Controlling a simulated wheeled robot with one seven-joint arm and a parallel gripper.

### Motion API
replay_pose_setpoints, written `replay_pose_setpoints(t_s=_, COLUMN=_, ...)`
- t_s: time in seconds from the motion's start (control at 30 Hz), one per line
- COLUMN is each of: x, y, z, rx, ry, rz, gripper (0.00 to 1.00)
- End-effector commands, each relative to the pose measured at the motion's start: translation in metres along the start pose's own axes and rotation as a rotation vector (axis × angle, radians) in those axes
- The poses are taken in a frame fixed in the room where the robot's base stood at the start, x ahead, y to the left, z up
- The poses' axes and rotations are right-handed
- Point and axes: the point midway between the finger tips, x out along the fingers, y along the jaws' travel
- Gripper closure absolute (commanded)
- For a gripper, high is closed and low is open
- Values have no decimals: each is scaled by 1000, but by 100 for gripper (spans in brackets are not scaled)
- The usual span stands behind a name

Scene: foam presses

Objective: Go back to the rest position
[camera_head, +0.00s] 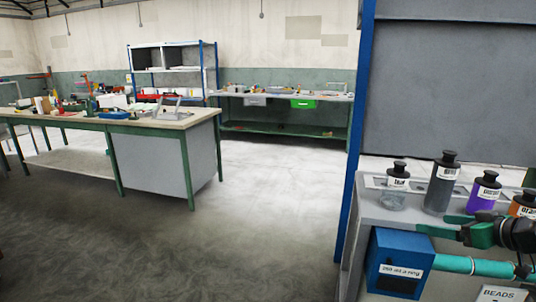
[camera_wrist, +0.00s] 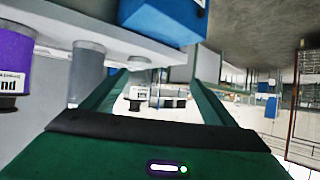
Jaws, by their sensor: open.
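My gripper (camera_head: 432,224) is at the right in the head view, with its green fingers pointing left in front of a row of bottles. It is open, and nothing shows held between the fingers. In the wrist view, the two green fingers of my gripper (camera_wrist: 165,78) are spread apart, with the distant room visible between them.
A blue box (camera_head: 392,265) with a cyan tube (camera_head: 455,264) is close below my gripper. A grey bottle (camera_head: 441,188) and a purple bottle (camera_head: 485,191) stand on the grey ledge behind. A blue post (camera_head: 358,130) rises to the left. Open floor (camera_head: 270,200) lies beyond.

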Motion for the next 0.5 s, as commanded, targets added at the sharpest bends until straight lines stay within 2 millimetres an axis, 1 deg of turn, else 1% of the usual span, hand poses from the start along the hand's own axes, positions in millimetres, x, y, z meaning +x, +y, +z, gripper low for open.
replay_pose_setpoints(t_s=0.03, x=4, y=-7, z=4, rx=-1, ry=-25, rz=-13, gripper=20)
replay_pose_setpoints(t_s=0.27, x=8, y=-28, z=28, rx=22, ry=-156, rz=-41, gripper=20)
replay_pose_setpoints(t_s=0.4, x=7, y=-42, z=46, rx=43, ry=-264, rz=-50, gripper=20)
replay_pose_setpoints(t_s=0.5, x=2, y=-53, z=63, rx=67, ry=-367, rz=-47, gripper=20)
